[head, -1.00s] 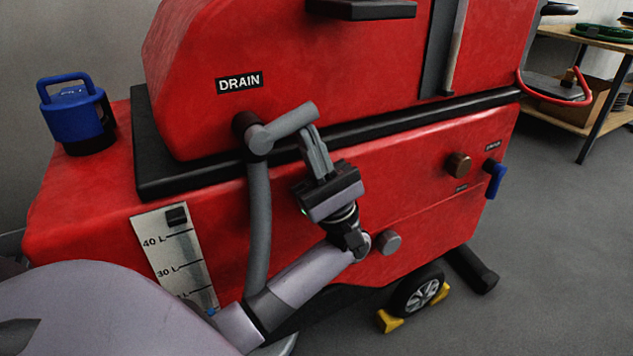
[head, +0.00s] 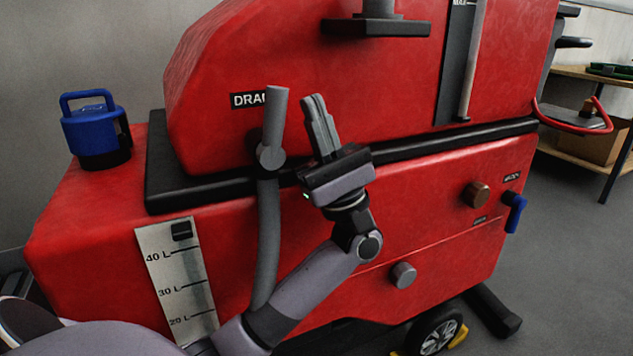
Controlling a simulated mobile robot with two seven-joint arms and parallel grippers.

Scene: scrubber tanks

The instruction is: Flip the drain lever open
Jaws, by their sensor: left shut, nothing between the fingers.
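The grey drain lever (head: 276,118) is on the front of the red machine's upper tank, beside the DRAIN label (head: 245,100). It points nearly straight up from its round pivot and covers the end of the label. A grey hose (head: 267,240) hangs down below the pivot. My left gripper (head: 313,102) is shut and empty, its fingers pointing up just right of the lever. A narrow gap shows between the fingers and the lever in this view. My right gripper is not in view.
A litre scale (head: 177,275) is on the lower tank. Knobs (head: 403,275) and a small blue lever (head: 515,212) are at the right. A wooden shelf (head: 585,150) stands behind, with open floor before it.

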